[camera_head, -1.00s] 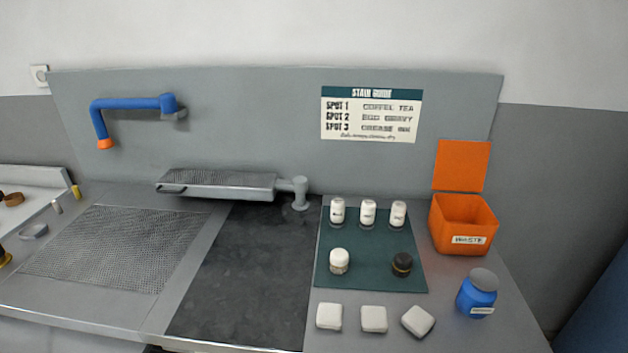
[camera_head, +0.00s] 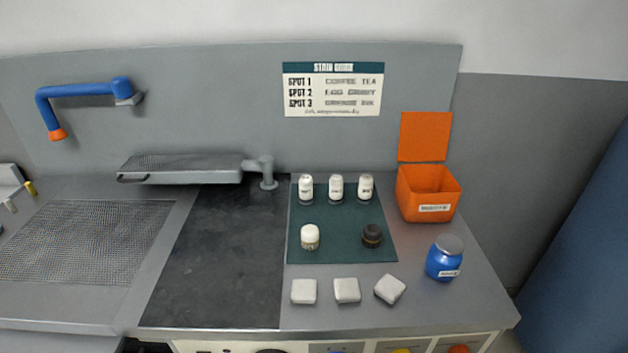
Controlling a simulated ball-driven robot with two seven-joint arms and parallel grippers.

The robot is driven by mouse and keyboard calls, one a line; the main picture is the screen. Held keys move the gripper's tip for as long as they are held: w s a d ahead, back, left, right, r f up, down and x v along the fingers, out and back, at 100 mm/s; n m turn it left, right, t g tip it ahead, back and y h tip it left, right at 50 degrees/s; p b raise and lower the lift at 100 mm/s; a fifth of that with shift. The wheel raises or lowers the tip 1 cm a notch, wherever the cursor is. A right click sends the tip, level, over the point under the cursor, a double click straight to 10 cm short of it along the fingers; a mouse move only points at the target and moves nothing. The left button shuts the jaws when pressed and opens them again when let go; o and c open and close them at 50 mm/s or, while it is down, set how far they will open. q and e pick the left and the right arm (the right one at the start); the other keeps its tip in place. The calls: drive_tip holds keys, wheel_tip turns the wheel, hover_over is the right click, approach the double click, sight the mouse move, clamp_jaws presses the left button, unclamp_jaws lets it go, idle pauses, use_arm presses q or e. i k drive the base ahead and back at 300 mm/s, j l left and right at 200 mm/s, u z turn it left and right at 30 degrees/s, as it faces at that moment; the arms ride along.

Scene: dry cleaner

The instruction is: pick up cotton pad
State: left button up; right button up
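Three white cotton pads lie in a row at the front of the grey counter, in front of the dark green mat. The left pad (camera_head: 304,291) and the middle pad (camera_head: 346,290) lie nearly square to the edge. The right pad (camera_head: 390,289) is turned at an angle. They are apart from one another, with nothing on top of them. Neither of my grippers shows in the head view.
The green mat (camera_head: 339,251) holds three white bottles (camera_head: 336,187), a white-capped jar (camera_head: 310,237) and a black-capped jar (camera_head: 372,235). A blue jar (camera_head: 444,260) and an open orange waste bin (camera_head: 428,197) stand right. The dark panel (camera_head: 225,270) left of the pads is clear.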

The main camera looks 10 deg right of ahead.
sight(390, 289)
drive_tip(key=z, duration=1.05)
